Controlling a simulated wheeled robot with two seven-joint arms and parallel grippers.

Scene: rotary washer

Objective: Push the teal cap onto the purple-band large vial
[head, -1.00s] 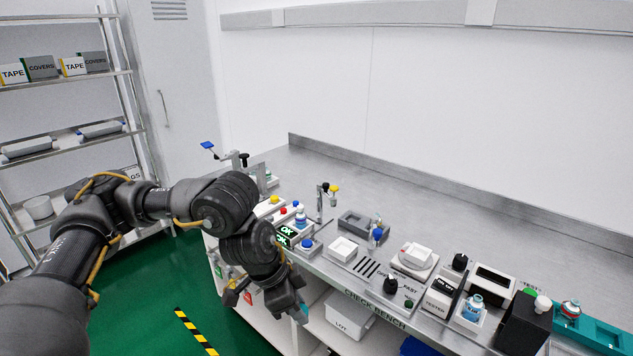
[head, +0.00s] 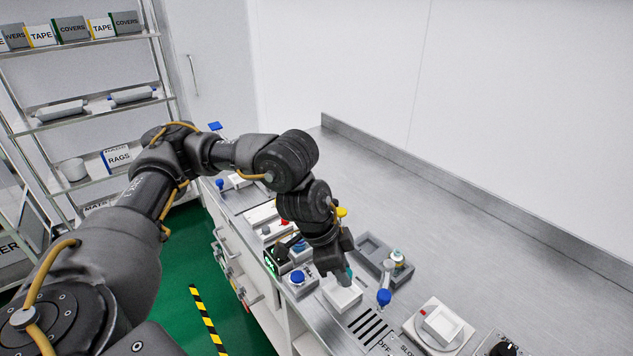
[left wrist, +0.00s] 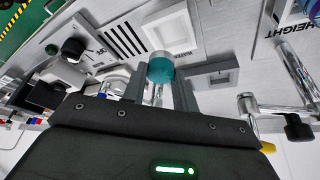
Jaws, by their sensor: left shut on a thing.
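My left gripper (head: 340,268) is shut on the teal cap (left wrist: 160,68), which sits between its two fingertips in the left wrist view. In the head view the teal cap (head: 347,276) shows at the fingertips, above a white square tray (head: 342,297). At the top right corner of the left wrist view, part of a clear vessel with a purple-blue band (left wrist: 304,6) stands by the HEIGHT label; it may be the purple-band large vial, but most of it is cut off. My right gripper is not in view.
A blue-knobbed post (head: 384,297) stands close by. The bench's back is clear.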

